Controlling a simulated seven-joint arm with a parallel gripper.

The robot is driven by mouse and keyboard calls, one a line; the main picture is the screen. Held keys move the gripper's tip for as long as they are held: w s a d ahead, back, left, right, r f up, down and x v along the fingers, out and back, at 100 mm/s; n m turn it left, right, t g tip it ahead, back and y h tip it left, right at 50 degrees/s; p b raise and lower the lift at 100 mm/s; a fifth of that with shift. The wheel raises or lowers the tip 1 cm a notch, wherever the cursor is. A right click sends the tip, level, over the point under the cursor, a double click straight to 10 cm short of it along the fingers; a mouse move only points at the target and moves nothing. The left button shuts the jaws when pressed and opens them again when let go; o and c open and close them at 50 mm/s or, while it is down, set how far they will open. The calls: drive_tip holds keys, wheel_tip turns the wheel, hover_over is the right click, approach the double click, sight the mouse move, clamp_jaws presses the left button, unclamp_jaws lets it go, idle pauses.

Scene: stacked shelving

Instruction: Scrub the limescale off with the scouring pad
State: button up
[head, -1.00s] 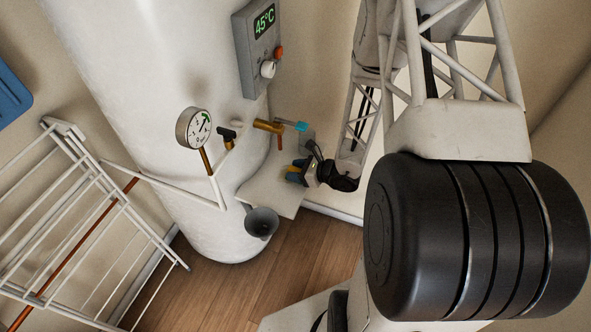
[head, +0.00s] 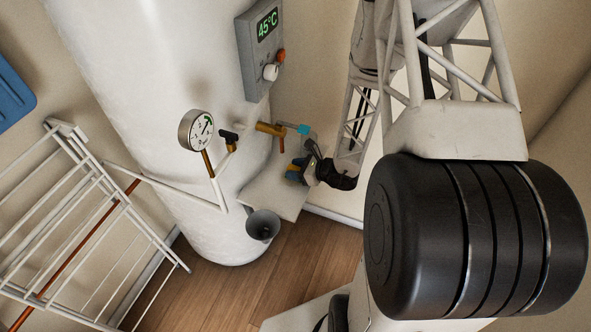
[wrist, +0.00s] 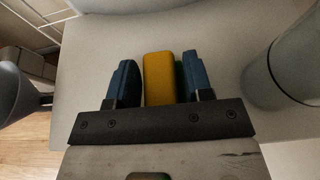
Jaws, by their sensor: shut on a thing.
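The scouring pad (wrist: 158,78) is a yellow block with a green layer on its right side, seen in the wrist view. My gripper (wrist: 160,82) has blue fingers on both sides of the pad and is shut on it. In the head view my gripper (head: 297,171) is low beside the water heater, over a pale flat panel (head: 262,198). The same panel (wrist: 225,60) fills most of the wrist view behind the pad. I cannot tell whether the pad touches it. I cannot make out any limescale; the pad and fingers hide part of the panel.
The white water heater (head: 140,90) carries a gauge (head: 197,130), a control box (head: 262,50) and a brass valve with a cyan handle (head: 303,129). A dark funnel (head: 263,226) sits at the panel's near edge. A white rack (head: 80,215) stands left.

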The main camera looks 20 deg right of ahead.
drive_tip(key=shift+w, duration=0.1)
drive_tip(key=shift+w, duration=0.3)
drive_tip(key=shift+r, duration=0.1)
drive_tip(key=shift+s, duration=0.1)
drive_tip(key=shift+s+f, duration=0.2)
drive_tip(key=shift+s, duration=0.75)
drive_tip(key=shift+s, duration=0.25)
drive_tip(key=shift+s+r, duration=0.1)
drive_tip(key=shift+s, duration=0.1)
drive_tip(key=shift+w, duration=0.2)
